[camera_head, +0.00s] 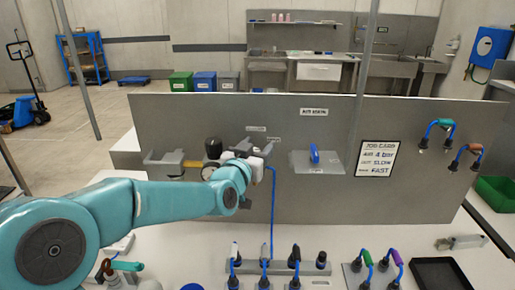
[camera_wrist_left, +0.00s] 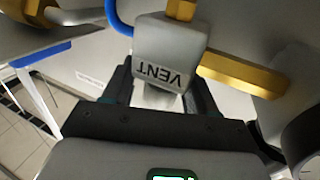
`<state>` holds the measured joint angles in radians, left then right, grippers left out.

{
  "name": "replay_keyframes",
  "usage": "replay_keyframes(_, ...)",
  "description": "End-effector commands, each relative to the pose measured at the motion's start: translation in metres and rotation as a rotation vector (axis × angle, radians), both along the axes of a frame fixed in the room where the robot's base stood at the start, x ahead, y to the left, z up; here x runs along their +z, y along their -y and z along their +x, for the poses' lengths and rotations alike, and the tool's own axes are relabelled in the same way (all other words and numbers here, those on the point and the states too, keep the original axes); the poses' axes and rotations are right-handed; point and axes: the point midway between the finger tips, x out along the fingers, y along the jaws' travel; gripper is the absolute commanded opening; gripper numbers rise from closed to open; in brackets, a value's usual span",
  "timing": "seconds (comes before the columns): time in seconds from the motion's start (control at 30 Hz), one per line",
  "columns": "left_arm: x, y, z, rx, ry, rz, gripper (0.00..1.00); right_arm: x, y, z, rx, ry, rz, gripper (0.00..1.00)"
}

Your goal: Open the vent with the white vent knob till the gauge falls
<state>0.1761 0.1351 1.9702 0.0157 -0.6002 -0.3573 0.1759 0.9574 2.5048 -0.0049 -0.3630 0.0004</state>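The white vent knob (camera_wrist_left: 165,58), marked VENT, shows upside down in the left wrist view, beside brass fittings. My left gripper (camera_wrist_left: 158,98) has one dark finger on each side of it, close against its sides. In the head view my left gripper (camera_head: 256,152) is at the grey panel, and the white knob (camera_head: 258,171) shows partly beside it. A black round part (camera_head: 213,147), perhaps the gauge, stands left of the gripper. No dial face is readable. My right gripper is not in view.
A blue hose (camera_head: 272,215) runs down the panel. A job card (camera_head: 377,158) and a blue handle (camera_head: 314,154) on a plate are to the right. Several coloured-handled hose parts stand along the front, beside a black tray (camera_head: 440,272).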

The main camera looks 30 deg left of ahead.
Motion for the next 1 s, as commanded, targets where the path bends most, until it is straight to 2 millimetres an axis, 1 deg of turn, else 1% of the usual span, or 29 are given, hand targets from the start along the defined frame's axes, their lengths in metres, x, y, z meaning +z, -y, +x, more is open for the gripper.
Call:
replay_keyframes(0.13, 0.000, 0.001, -0.003, 0.000, 0.001, 0.000, 0.57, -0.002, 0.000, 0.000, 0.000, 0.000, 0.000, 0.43)
replay_keyframes(0.23, -0.001, 0.003, -0.015, 0.000, 0.002, 0.000, 0.57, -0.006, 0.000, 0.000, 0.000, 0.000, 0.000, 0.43)
replay_keyframes(0.37, -0.001, 0.009, -0.045, 0.000, 0.004, 0.001, 0.57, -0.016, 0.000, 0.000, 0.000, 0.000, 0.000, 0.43)
replay_keyframes(0.5, -0.001, 0.016, -0.083, 0.000, 0.005, 0.000, 0.57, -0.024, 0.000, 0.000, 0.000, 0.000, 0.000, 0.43)
replay_keyframes(0.6, -0.001, 0.021, -0.109, 0.001, 0.005, 0.000, 0.57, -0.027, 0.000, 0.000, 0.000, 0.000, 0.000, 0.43)
replay_keyframes(0.7, 0.000, 0.026, -0.130, 0.000, 0.004, 0.000, 0.57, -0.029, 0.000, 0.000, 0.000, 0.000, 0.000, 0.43)
replay_keyframes(0.83, 0.001, 0.029, -0.149, 0.000, 0.004, 0.000, 0.57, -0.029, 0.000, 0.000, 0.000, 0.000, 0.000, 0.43)
replay_keyframes(1.0, 0.000, 0.032, -0.160, 0.000, 0.000, 0.000, 0.57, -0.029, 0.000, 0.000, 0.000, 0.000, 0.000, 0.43)
